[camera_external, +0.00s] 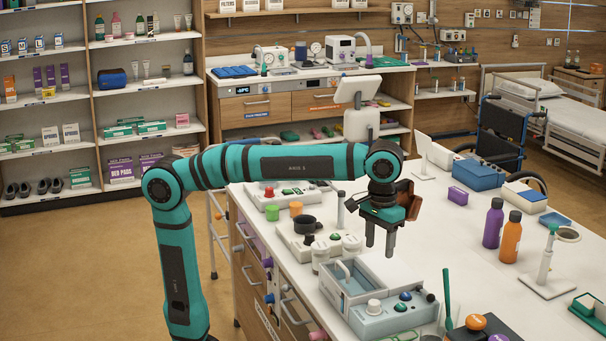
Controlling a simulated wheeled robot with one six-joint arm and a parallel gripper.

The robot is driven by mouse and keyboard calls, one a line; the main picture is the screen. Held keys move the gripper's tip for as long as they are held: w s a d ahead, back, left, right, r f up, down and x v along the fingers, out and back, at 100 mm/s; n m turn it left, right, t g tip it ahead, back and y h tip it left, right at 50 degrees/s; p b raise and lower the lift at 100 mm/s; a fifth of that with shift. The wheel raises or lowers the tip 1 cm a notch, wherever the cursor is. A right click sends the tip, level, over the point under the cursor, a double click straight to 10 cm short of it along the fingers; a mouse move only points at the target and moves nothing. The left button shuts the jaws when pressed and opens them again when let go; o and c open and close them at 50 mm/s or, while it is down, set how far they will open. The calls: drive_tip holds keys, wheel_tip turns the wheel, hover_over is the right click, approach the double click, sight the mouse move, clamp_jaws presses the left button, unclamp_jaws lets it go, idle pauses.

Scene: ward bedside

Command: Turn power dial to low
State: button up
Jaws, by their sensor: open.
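My gripper (379,245) points down above the white counter (455,235), its two dark fingers apart with nothing between them. Below and in front of it stands a pale blue and white device (385,322) with a clear lidded compartment. I cannot tell which control is the power dial, and no setting marks are readable.
Left of my gripper are a white unit with a black cup (305,224) and a white box with a red button (269,191). Purple (493,224) and orange (511,238) bottles stand to the right. A green upright tool (447,295) stands near the front. The counter's middle is clear.

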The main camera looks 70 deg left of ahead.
sight(375, 301)
wheel_tip(375, 301, down, 17)
drive_tip(key=shift+f, duration=0.15)
idle(0.5)
drive_tip(key=c, duration=1)
